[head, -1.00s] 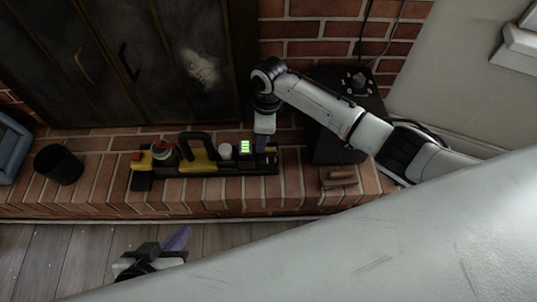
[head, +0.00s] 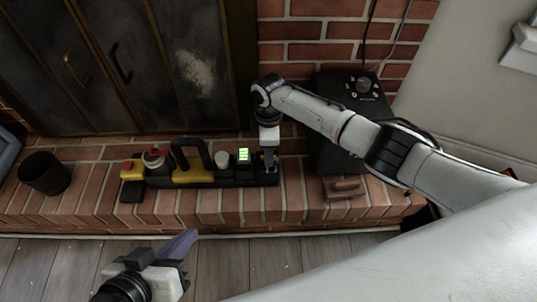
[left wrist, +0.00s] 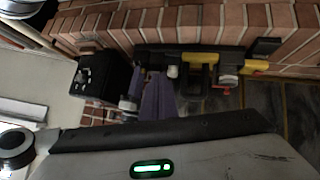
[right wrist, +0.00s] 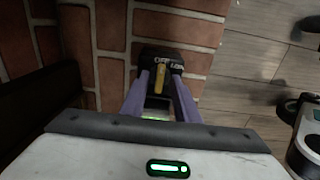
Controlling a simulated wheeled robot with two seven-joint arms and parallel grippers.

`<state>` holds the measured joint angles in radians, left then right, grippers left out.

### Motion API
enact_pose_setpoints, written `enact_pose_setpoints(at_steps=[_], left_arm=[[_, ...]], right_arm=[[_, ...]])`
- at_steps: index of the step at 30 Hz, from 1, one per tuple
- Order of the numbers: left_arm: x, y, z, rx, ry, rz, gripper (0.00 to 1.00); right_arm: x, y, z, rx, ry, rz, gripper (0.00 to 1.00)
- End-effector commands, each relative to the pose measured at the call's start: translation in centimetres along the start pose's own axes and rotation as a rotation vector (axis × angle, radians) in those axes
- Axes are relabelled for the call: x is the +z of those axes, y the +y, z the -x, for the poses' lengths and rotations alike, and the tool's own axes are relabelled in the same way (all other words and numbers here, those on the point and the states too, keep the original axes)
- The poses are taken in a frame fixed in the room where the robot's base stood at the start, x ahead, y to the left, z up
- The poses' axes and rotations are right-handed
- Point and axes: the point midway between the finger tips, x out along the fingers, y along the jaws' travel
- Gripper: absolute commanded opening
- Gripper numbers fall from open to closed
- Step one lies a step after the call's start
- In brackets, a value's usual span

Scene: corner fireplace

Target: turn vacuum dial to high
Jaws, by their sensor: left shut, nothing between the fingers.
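The black and yellow vacuum (head: 190,176) lies on the brick hearth, with a green lit display (head: 243,155) towards its right end. In the right wrist view, a dark dial face with a yellow pointer (right wrist: 160,73) shows lettering that seems to read OFF and LOW. My right gripper (right wrist: 158,76) is open, its purple fingers on either side of the pointer; I cannot tell whether they touch it. In the head view, this gripper (head: 270,157) is over the vacuum's right end. My left gripper (head: 190,240) is shut and empty, in front of the hearth above the floor.
A black box with a knob (head: 366,86) stands right of the vacuum, with a small brown object (head: 345,187) in front. A dark cup (head: 45,173) stands at the left of the hearth. Fireplace doors (head: 120,65) rise behind. The wooden floor in front looks clear.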

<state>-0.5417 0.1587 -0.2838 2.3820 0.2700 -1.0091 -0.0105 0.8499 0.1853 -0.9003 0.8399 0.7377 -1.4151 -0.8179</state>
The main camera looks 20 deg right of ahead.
Motion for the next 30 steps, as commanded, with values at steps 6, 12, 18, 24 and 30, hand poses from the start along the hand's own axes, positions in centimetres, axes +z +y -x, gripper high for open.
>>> enact_pose_setpoints(at_steps=[6,12,18,24,30], left_arm=[[-0.09,0.07,0.06,0.002,0.003,0.001,0.0],[-0.08,0.06,0.06,0.002,0.003,0.001,0.0],[-0.09,0.04,0.08,0.001,0.003,0.001,0.0],[-0.25,-0.02,0.29,-0.006,-0.002,-0.003,0.0],[0.45,-0.52,0.3,-0.028,-0.041,-0.012,0.0]], right_arm=[[-0.04,0.01,-0.07,0.001,0.001,0.0,0.28],[-0.04,0.01,-0.07,0.001,0.001,0.0,0.03],[-0.03,0.0,-0.06,0.0,0.001,-0.002,0.0],[-0.06,-0.03,0.05,-0.001,0.001,-0.036,0.0],[-0.05,-0.08,0.2,-0.003,0.001,-0.141,0.0]])
